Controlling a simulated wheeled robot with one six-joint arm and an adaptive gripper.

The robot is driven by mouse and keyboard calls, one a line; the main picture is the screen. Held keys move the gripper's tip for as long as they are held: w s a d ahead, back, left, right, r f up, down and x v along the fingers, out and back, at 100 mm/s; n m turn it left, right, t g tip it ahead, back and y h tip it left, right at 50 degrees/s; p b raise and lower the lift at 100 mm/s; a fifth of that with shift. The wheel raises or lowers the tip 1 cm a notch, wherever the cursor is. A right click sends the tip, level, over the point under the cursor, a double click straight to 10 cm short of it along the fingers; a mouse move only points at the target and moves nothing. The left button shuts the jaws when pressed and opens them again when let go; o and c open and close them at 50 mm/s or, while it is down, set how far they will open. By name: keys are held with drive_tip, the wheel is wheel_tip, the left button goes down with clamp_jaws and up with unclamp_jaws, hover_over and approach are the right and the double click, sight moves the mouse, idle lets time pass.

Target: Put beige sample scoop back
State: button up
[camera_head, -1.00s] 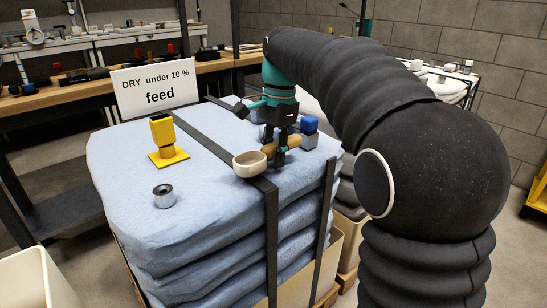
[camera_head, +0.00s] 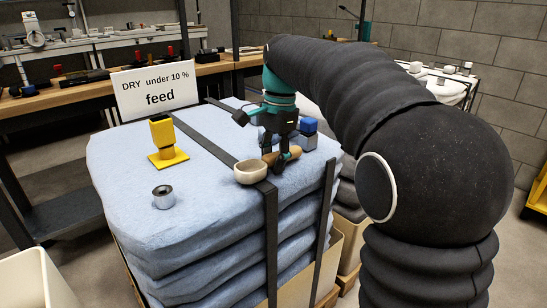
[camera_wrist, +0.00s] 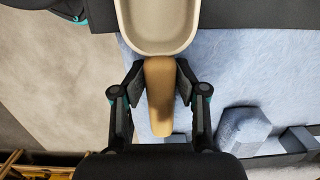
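The beige sample scoop, with a pale bowl (camera_head: 250,172) and a tan wooden handle (camera_head: 291,154), is at the right part of the blue sack top, its bowl over the dark strap. It is level, low at the sack surface; I cannot tell whether it touches. My gripper (camera_head: 277,168) points down around the handle. In the wrist view, the fingers of my gripper (camera_wrist: 160,75) close on both sides of the handle (camera_wrist: 160,95), just behind the bowl (camera_wrist: 158,25). The sign reading "DRY under 10 % feed" (camera_head: 155,88) stands at the back of the sacks.
Dark straps (camera_head: 215,150) cross the stack. The sack's front left is clear.

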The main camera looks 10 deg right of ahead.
drive_tip(key=shift+w+f, duration=0.1)
drive_tip(key=shift+f, duration=0.25)
idle(0.4)
wheel_tip(320, 180, up, 13)
drive_tip(key=d+p, duration=0.1)
drive_tip(key=shift+w+p, duration=0.35)
drive_tip(key=shift+w, duration=0.05)
drive_tip(key=shift+s+d+r, duration=0.1)
drive_tip(key=shift+d, duration=0.05)
drive_tip(key=s+d+f+n+t, duration=0.2)
drive_tip(key=s+f+n, duration=0.1)
drive_tip(key=s+f, duration=0.4)
drive_tip(key=s+d+f+n+t, duration=0.2)
drive_tip(key=s+d+f+n, duration=0.1)
drive_tip(key=s+f, duration=0.4)
drive_tip(key=s+d+f+n+t+h, duration=0.1)
drive_tip(key=s+f+n, duration=0.4)
drive_tip(key=s, duration=0.6)
drive_tip(key=shift+s+d+f+t, duration=0.2)
drive_tip(key=shift+d+f+t, duration=0.4)
drive_tip(key=shift+d+f, duration=0.25)
drive_tip(key=shift+a, duration=0.1)
